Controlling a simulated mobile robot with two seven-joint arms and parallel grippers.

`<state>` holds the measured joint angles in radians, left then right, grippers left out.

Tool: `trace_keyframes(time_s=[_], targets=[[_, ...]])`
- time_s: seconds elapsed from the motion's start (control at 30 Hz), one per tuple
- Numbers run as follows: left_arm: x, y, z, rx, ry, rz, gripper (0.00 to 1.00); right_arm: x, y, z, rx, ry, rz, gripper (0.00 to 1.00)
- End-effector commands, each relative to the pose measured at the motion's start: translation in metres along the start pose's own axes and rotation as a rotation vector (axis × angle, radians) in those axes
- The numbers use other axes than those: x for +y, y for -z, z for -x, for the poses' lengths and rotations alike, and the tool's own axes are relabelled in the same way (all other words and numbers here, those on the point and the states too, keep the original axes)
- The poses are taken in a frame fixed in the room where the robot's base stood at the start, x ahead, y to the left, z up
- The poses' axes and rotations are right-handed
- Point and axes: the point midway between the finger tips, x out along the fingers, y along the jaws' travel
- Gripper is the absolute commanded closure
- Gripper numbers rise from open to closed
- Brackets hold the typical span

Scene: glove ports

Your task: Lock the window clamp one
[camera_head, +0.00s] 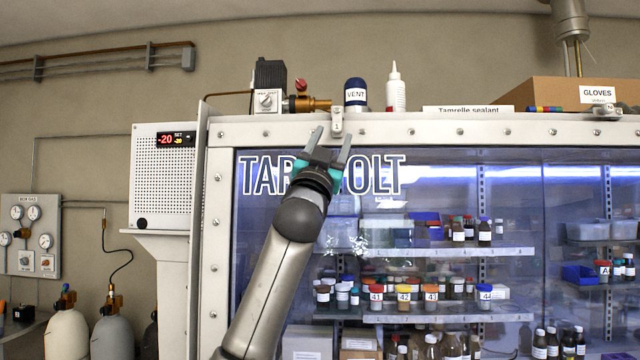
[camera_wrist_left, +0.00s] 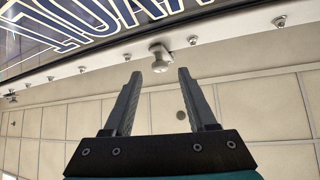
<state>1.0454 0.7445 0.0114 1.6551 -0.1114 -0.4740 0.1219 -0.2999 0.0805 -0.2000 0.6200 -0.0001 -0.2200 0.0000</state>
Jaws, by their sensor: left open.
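A small pale metal clamp (camera_head: 337,121) sits on the top rail of the window frame (camera_head: 430,130), above the lettering on the glass. In the left wrist view the clamp (camera_wrist_left: 160,58) stands out from the frame edge, just beyond my fingertips and roughly centred between them. My left gripper (camera_head: 333,135) reaches up in front of the glass, its fingers open and empty on either side of the clamp's lower end. It also shows in the left wrist view (camera_wrist_left: 159,76). I cannot tell whether the fingers touch the clamp. My right gripper is not in view.
On top of the cabinet stand a brass valve (camera_head: 305,104), a VENT bottle (camera_head: 355,94), a white squeeze bottle (camera_head: 396,88) and a cardboard box (camera_head: 550,92). A display unit (camera_head: 163,175) is at left. Bottles on shelves are behind the glass.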

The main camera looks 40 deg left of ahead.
Motion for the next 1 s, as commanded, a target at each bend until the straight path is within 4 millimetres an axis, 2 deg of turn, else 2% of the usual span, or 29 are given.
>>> trace_keyframes(time_s=[0.03,0.3,0.5,0.7,1.0], targets=[[0.002,-0.003,0.013,0.002,-0.001,-0.002,0.43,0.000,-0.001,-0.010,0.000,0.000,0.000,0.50],[0.002,-0.003,0.061,0.002,-0.003,-0.001,0.43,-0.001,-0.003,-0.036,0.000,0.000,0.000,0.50],[0.002,-0.002,0.088,0.001,-0.001,-0.001,0.43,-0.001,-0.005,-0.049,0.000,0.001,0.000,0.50],[0.001,0.000,0.101,0.001,-0.002,0.000,0.43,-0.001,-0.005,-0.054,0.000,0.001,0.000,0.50],[0.001,0.000,0.102,0.000,-0.001,0.000,0.43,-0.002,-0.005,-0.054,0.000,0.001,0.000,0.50]])
